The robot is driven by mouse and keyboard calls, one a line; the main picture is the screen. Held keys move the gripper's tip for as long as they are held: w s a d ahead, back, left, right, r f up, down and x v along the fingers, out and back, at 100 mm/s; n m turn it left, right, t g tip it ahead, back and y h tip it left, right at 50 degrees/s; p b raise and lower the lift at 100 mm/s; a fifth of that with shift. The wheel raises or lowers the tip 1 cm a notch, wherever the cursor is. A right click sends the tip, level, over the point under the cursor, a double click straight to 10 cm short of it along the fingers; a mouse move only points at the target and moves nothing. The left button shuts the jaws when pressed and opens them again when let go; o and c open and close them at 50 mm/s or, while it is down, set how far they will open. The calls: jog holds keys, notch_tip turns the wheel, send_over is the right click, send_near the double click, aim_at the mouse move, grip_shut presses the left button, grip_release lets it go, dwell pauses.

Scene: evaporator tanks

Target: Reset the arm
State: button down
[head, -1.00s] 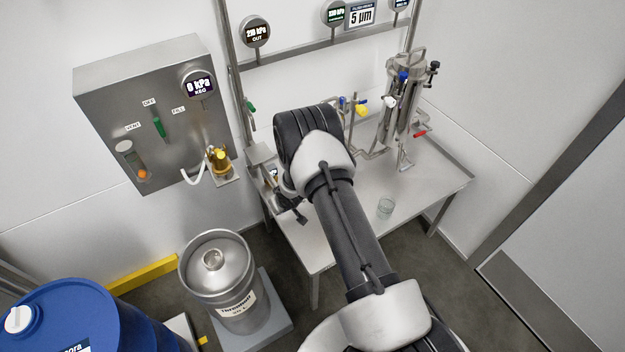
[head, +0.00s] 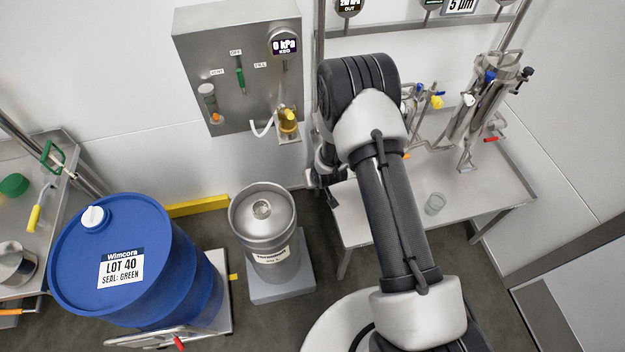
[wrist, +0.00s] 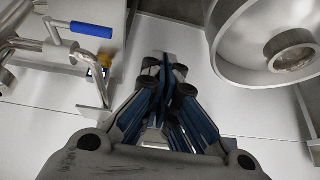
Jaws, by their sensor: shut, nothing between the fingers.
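My gripper shows in the wrist view (wrist: 165,85), with its dark fingers and blue pads drawn together and nothing between them. In the head view my arm reaches up over the left side of the steel table (head: 490,185). It bends down there, and the gripper is mostly hidden behind the arm. In the wrist view a pipe fitting with a blue-handled valve (wrist: 90,29) is at the upper left of the fingers. A large round metal vessel (wrist: 225,70) is at the upper right. The gripper appears apart from both.
A steel keg (head: 262,225) stands on a grey base left of my arm. A blue drum (head: 140,255) is further left. A control box (head: 205,60) hangs on the wall above the keg.

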jog(key=shift+s+a+r, duration=0.1)
jog(key=shift+s+a, duration=0.1)
jog(key=shift+a, duration=0.1)
dwell(0.4)
jog(key=s+d+r, duration=0.2)
jog(key=r, duration=0.8)
jog(key=s+d+r+m+h, duration=0.1)
jog(key=s+d+r, duration=0.1)
jog(key=r, duration=0.8)
jog(key=s+d+r, duration=0.2)
jog(key=r, duration=0.9)
jog(key=s+d+r, duration=0.1)
jog(key=s+r, duration=0.3)
jog(key=s, duration=0.4)
jog(key=s+d+r, duration=0.1)
jog(key=s+r, duration=0.3)
jog(key=s, duration=0.5)
jog(key=s+d+r, duration=0.1)
jog(key=s+r, duration=0.3)
jog(key=s, duration=0.5)
jog(key=shift+s+r+m+g, duration=0.15)
jog(key=shift+r+m+g, duration=0.1)
jog(key=shift+m+g, duration=0.15)
